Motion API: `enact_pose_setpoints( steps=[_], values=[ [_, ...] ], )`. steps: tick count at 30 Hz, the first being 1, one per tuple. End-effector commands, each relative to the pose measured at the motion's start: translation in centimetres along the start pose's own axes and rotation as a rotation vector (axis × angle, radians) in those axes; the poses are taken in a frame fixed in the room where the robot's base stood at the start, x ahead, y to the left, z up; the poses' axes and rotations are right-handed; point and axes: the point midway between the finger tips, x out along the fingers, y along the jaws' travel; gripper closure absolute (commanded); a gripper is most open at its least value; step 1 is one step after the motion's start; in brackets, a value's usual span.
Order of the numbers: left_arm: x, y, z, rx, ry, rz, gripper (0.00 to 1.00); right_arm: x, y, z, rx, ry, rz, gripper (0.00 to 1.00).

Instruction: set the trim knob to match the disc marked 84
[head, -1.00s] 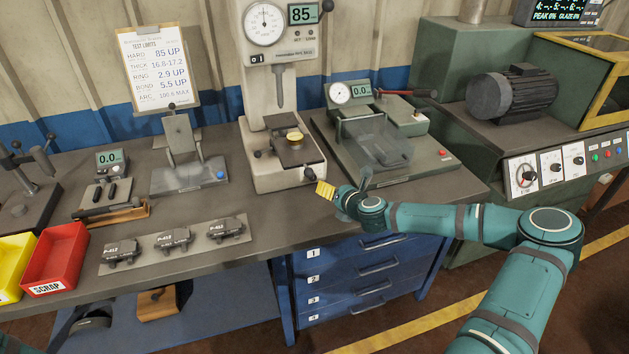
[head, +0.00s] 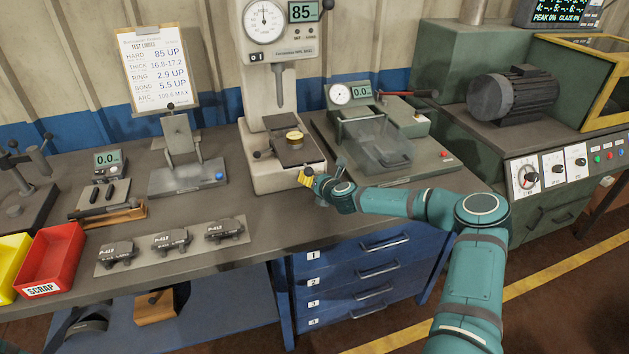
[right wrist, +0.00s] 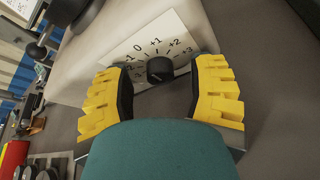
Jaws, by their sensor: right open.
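The trim knob (right wrist: 160,69) is a small black knob on a white dial plate (right wrist: 125,62) marked around 0, +1, +2 and +3 in the right wrist view. My right gripper (head: 308,177) is open, its yellow fingers on either side of the knob with gaps. In the head view it is at the front right of the hardness tester's base (head: 275,180) and hides the knob. A brass-coloured disc (head: 294,135) sits on the tester's stage; its marking is too small to read. The tester's display (head: 302,11) reads 85. My left gripper is out of view.
A gauge fixture (head: 385,150) stands close right of the tester. Several brake shoes (head: 171,241) lie on a plate at the front left, beside a red SCRAP bin (head: 52,258). The bench front between plate and gripper is clear.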

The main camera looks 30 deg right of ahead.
Motion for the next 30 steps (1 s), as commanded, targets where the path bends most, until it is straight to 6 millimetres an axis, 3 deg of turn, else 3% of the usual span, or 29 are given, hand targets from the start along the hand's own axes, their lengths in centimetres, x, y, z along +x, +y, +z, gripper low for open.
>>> enact_pose_setpoints(
  steps=[3,4,8,9,20,30],
  values=[
    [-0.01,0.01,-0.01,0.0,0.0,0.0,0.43,-0.02,-0.01,-0.01,0.0,0.0,0.0,0.43],
    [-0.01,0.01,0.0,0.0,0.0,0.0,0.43,-0.02,-0.01,-0.01,0.0,0.0,0.0,0.48],
    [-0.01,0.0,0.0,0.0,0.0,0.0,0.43,-0.03,-0.02,-0.01,0.0,0.0,0.0,0.94],
    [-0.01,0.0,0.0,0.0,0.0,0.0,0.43,-0.04,-0.02,-0.01,0.0,0.0,0.0,1.0],
    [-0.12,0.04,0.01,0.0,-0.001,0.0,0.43,-0.05,0.05,0.04,-0.039,-0.001,-0.016,1.0],
    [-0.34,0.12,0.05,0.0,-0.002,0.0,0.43,-0.04,0.21,0.09,-0.234,-0.007,-0.093,1.0]
  ],
)
